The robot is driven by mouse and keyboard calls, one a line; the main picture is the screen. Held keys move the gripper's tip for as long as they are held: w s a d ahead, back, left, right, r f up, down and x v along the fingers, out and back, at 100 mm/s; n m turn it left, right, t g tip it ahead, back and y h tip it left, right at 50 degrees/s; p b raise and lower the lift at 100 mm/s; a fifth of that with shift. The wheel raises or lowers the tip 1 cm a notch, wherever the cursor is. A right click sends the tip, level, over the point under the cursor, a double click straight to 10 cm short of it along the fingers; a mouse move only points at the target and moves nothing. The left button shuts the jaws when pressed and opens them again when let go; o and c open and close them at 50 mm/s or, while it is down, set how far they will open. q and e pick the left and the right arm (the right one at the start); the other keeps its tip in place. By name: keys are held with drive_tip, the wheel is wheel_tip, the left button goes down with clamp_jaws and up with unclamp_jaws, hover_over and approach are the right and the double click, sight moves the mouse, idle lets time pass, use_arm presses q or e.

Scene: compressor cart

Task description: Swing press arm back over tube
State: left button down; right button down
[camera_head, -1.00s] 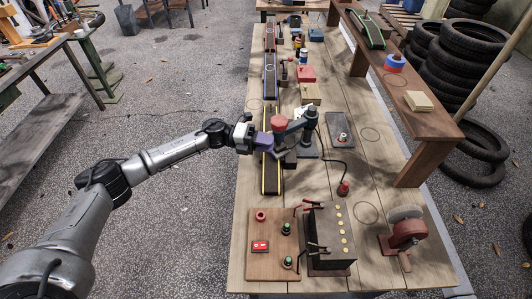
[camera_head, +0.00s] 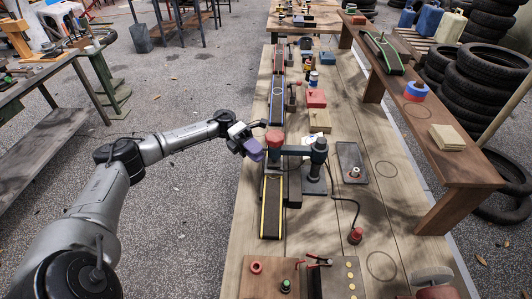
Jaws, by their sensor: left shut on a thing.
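The press is a dark post (camera_head: 318,157) on a grey base, with a dark press arm (camera_head: 294,150) reaching left from it. A red round head (camera_head: 273,138) sits on the arm above the long strip of belt. I take the yellow-edged black strip (camera_head: 271,207) below it as the tube, but cannot be sure. My left gripper (camera_head: 253,149) is at the arm's outer left end, shut there around a purple part. The fingertips are small and blend with this part, so the exact contact is unclear. The strip directly under the head is partly hidden. My right gripper is not in view.
A blue-edged strip (camera_head: 276,100) lies farther along the table. A metal plate (camera_head: 352,163) with a knob and a cabled red button (camera_head: 355,236) are right of the press. A wooden board (camera_head: 268,279) with buttons is nearer.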

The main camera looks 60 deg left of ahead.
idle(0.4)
use_arm(q)
drive_tip(key=c, duration=1.3)
unclamp_jaws()
drive_tip(key=shift+f, duration=0.1)
drive_tip(key=o, duration=0.4)
drive_tip(key=shift+w, duration=0.1)
drive_tip(key=shift+a, duration=0.1)
